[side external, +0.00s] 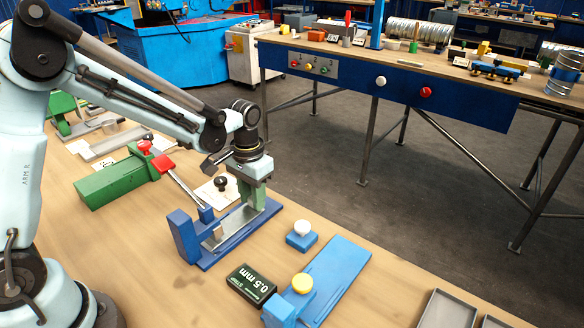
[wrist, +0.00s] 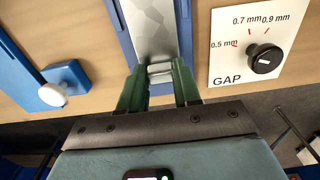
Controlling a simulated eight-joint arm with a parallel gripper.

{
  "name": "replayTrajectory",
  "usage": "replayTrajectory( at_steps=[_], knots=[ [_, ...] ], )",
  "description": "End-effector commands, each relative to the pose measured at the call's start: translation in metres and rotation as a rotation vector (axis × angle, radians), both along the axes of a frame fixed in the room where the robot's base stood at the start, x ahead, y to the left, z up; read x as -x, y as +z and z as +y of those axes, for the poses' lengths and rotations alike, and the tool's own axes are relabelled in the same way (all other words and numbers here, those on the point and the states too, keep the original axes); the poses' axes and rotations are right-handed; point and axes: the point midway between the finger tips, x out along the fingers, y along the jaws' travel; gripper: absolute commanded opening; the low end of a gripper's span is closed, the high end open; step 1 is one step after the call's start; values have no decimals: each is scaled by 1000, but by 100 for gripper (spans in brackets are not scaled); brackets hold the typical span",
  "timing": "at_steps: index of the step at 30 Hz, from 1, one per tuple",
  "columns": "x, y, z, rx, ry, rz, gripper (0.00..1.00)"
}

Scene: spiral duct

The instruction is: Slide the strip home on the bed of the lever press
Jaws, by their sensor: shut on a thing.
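The metal strip (side external: 232,226) lies lengthwise on the blue bed (side external: 240,234) of the press, with a blue upright block (side external: 184,236) at the bed's left end. In the wrist view the strip (wrist: 150,28) runs up between the blue rails of the bed (wrist: 127,40). My gripper (side external: 252,205) points down over the bed's right end. In the wrist view its green fingers (wrist: 160,76) are shut on the near end of the strip. The strip's far end is out of the wrist view and is partly hidden by the upright in the side view.
A GAP card (wrist: 235,55) with a black knob (wrist: 264,58) lies beside the bed. A blue block with a white knob (side external: 302,236) stands on the other side. A black 0.5 mm block (side external: 251,285) and a blue plate (side external: 335,275) are nearer. A green red-handled tool (side external: 120,182) stands left.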

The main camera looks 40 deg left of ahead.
Motion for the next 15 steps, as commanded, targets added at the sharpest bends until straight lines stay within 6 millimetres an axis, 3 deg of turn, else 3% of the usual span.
replayTrajectory(
  at_steps=[10,11,15],
  knots=[
    [5,-2,0,0,0,0,4],
    [5,-2,0,0,0,0,35],
    [5,-2,0,0,0,0,57]
  ],
)
